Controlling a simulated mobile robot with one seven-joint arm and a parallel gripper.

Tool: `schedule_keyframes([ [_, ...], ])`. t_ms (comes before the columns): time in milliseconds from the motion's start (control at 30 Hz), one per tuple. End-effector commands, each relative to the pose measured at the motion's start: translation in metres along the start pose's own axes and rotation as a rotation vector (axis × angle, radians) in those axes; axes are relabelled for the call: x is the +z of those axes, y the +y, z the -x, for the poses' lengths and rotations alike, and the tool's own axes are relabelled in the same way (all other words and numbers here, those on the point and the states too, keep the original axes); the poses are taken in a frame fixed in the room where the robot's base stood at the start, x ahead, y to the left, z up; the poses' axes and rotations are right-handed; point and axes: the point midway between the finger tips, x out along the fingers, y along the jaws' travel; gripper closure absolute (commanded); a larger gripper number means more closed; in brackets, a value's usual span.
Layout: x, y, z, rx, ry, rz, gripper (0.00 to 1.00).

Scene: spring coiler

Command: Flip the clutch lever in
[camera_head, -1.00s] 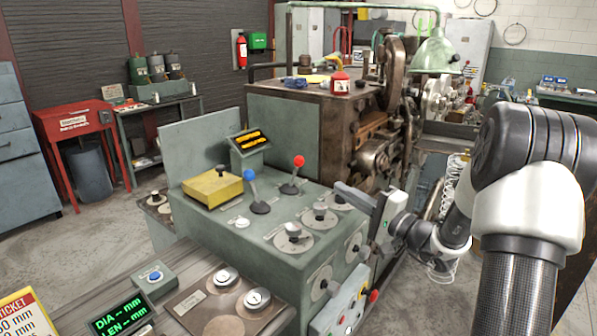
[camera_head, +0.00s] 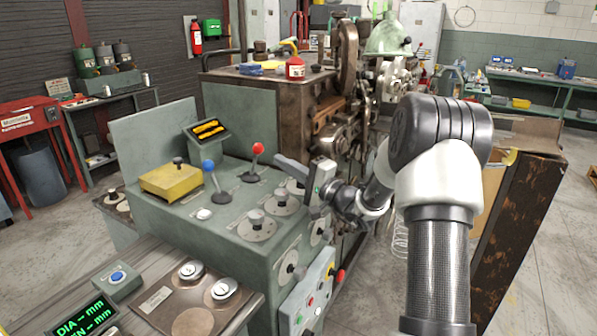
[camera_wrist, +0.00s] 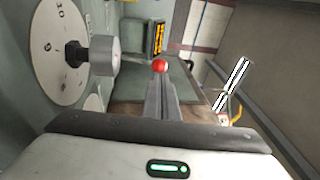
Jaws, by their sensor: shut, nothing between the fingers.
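Two levers stand on the grey-green control console (camera_head: 165,222): one with a red ball knob (camera_head: 258,148) and one with a blue ball knob (camera_head: 208,165). I cannot read which is the clutch lever. My gripper (camera_head: 280,160) is shut and empty, held above the console just right of the red knob, with a small apparent gap in the head view. In the wrist view, the red knob (camera_wrist: 160,66) shows just beyond my closed fingertips (camera_wrist: 160,85); the rest of its lever is hidden behind the fingers. Contact cannot be told.
Round dials with knobs (camera_head: 257,225) lie on the console below my gripper; one dial (camera_wrist: 60,50) is close at left in the wrist view. A yellow box (camera_head: 170,182) and an amber display (camera_head: 208,130) sit on the console. The brown coiling machine (camera_head: 270,90) stands behind.

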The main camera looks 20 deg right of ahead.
Motion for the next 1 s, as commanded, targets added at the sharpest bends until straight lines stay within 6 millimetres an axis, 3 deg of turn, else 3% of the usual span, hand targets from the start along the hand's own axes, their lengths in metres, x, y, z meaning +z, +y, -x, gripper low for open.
schedule_keyframes([
  [100, 0.001, 0.0, -0.023, 0.0, -0.003, -0.001, 1.0],
  [300, 0.001, 0.0, -0.045, 0.0, -0.002, -0.001, 1.0],
  [800, 0.0, -0.001, -0.051, 0.005, 0.0, 0.001, 1.0],
  [1000, 0.002, -0.008, -0.057, 0.084, -0.002, 0.02, 1.0],
])
